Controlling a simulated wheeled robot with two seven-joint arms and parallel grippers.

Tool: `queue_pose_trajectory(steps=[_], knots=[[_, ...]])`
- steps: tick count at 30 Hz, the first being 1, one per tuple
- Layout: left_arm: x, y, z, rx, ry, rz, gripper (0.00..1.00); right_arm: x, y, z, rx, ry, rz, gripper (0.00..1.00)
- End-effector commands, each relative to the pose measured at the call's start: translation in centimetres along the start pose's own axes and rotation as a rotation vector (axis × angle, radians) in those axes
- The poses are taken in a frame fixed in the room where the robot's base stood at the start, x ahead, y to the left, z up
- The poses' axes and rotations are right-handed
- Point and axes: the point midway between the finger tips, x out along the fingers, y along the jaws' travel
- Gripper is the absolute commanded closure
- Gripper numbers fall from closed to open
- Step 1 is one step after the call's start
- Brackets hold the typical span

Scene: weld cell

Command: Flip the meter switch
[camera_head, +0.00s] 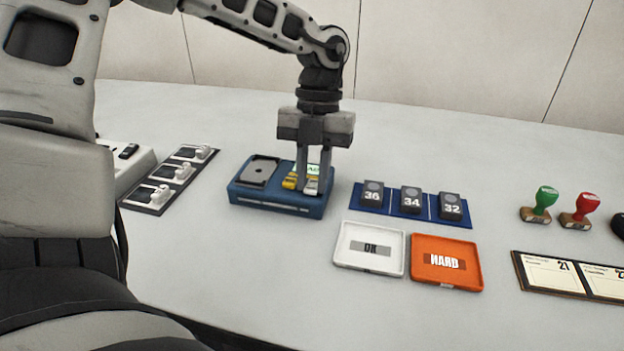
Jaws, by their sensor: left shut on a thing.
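The meter is a blue box (277,208) on the grey table, left of the picture's middle. A dark grey plate (259,172) lies on the left of its top, and a small lit greenish display (313,169) shows behind my fingers. My left gripper (307,186) points down over the right part of the meter's top, its fingertips at the yellow part (290,181) and a pale part beside it. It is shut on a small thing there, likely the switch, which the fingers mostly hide. My right gripper is not in view.
A blue tray (382,210) with blocks 36, 34 and 32 stands right of the meter. A white OK tray (345,256) and an orange HARD tray (474,277) lie in front. Stamps (541,203) and cards stand far right; a dark panel (150,208) lies left.

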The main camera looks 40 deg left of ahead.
Motion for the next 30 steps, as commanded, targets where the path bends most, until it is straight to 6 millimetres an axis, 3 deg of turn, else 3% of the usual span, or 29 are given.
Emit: queue_pose_trajectory(steps=[7, 8, 9, 20, 23, 30], knots=[[-0.1, 0.0, 0.1, -0.001, -0.002, -0.001, 1.0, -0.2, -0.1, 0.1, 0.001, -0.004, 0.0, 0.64], [-0.1, 0.0, 0.1, -0.001, -0.002, -0.001, 0.74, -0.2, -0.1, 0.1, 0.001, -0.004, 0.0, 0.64], [-0.1, 0.0, 0.1, -0.001, -0.003, -0.001, 0.71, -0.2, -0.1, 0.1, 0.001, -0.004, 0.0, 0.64], [-0.6, 0.0, 0.1, -0.001, -0.004, -0.001, 0.71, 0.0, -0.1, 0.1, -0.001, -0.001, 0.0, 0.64], [-1.9, 0.0, 0.1, 0.0, -0.005, -0.002, 0.71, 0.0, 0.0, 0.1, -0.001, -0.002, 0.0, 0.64], [-7.6, 0.0, 0.1, -0.002, -0.009, -0.002, 0.71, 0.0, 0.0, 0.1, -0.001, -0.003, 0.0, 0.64]])
